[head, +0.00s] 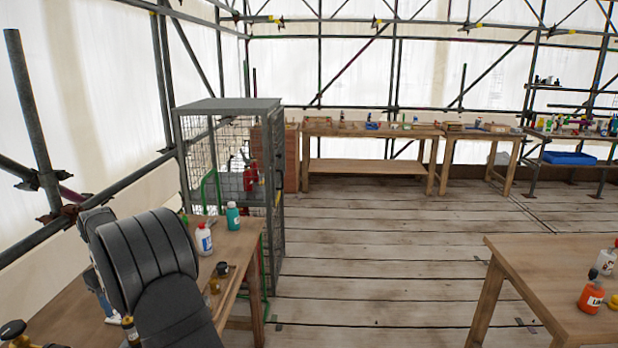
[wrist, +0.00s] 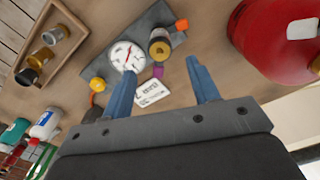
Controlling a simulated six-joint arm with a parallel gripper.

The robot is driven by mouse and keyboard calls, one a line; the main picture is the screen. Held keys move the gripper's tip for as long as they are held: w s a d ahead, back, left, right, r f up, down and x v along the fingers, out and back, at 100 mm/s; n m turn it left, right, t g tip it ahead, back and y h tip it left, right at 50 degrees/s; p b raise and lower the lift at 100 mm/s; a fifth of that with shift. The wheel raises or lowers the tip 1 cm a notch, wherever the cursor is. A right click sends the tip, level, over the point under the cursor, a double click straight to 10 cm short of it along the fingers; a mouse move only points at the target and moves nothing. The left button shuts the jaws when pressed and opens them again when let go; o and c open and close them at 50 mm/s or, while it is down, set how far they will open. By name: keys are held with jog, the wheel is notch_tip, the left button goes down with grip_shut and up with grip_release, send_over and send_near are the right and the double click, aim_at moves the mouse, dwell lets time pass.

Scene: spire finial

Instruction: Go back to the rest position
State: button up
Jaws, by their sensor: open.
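My gripper (wrist: 163,92) shows in the wrist view with its two blue fingers apart and nothing between them. Beyond the fingers on the wooden bench lie a round white gauge (wrist: 127,56), a brass and dark cylindrical fitting (wrist: 160,48) and a white printed tag (wrist: 152,93). The gauge and the fitting sit at a grey plate (wrist: 158,18). In the head view my black arm covers much of the bench at the lower left, and the gripper's fingers are hidden there.
A red rounded vessel (wrist: 270,40) is close at the upper right of the wrist view. A wooden tray (wrist: 71,38) holds small metal parts. Bottles (head: 204,239) stand on the bench beside my arm. A wire cage (head: 277,190) stands behind. The plank floor (head: 385,260) is open.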

notch_tip(320, 180, down, 9)
jog(key=shift+f, duration=0.2)
notch_tip(320, 180, up, 7)
jog(key=shift+f, duration=0.15)
dwell(0.5)
